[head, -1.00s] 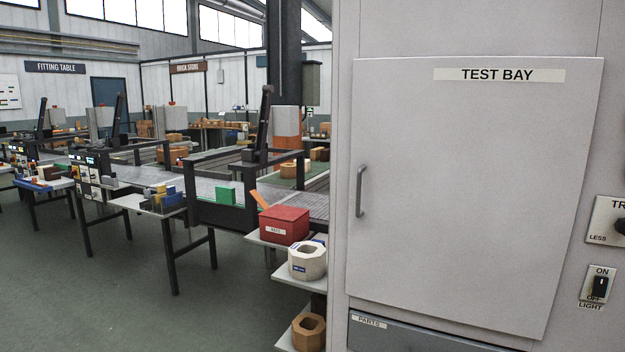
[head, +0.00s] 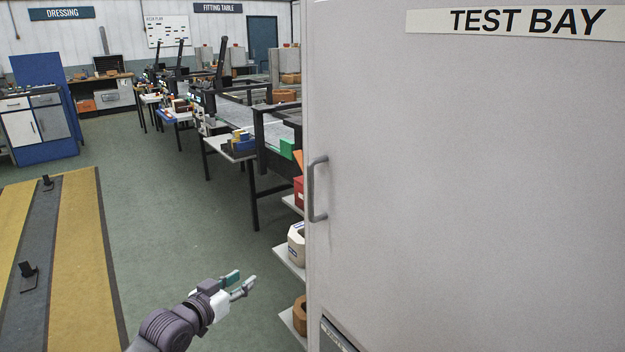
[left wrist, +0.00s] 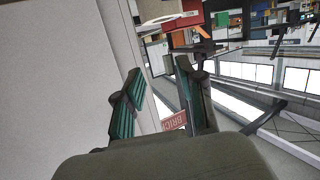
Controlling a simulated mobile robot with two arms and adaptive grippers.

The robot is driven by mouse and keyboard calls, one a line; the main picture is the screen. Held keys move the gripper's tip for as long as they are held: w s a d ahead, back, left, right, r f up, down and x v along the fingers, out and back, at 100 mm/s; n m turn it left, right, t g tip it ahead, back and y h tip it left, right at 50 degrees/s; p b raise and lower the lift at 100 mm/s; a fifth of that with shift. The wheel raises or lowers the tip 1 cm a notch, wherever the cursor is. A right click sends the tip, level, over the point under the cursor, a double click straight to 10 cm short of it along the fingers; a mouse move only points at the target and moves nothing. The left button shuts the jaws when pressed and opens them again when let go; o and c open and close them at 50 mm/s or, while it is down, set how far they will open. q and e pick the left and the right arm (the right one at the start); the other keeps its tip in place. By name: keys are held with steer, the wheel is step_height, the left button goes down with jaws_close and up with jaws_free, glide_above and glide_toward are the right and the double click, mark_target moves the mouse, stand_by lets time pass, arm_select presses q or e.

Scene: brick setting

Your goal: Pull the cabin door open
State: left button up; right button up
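The cabin door (head: 450,180) is a large pale grey panel labelled TEST BAY, filling the right half of the head view. Its grey bar handle (head: 317,188) stands upright near the door's left edge. I see no clear gap at that edge. My left gripper (head: 240,282) is low in the head view, left of the door and below the handle, apart from both. Its fingers are spread and empty. In the left wrist view the gripper (left wrist: 158,95) also shows spread fingers, with a pale grey panel to their left. My right gripper is not in view.
Shelves beside the cabin hold a red box (head: 299,191), a white block (head: 296,244) and a brown block (head: 300,315). A parts drawer (head: 336,337) is below the door. Work tables stand behind; green floor (head: 165,230) to the left is open.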

arm_select(q)
steer(key=s+d+r+m+h+p, duration=0.1)
steer(key=d+r+h, duration=0.15)
steer(key=r, duration=0.55)
steer(key=s+d+r+m+h, duration=0.1)
steer(key=s+d+r, duration=0.15)
steer(key=r, duration=0.45)
steer(key=m+h, duration=0.2)
glide_toward(309, 192)
steer(key=shift+g, duration=0.3)
steer(key=p+x, duration=0.1)
steer(key=x, duration=0.2)
steer(key=p+x, duration=0.1)
steer(key=x, duration=0.2)
steer(key=p+x, duration=0.2)
steer(key=x, duration=0.1)
steer(key=shift+w+r, duration=0.15)
steer(key=shift+r, duration=0.15)
steer(key=shift+w+d+f, duration=0.1)
steer(key=shift+w+d, duration=0.35)
steer(key=shift+w, duration=0.15)
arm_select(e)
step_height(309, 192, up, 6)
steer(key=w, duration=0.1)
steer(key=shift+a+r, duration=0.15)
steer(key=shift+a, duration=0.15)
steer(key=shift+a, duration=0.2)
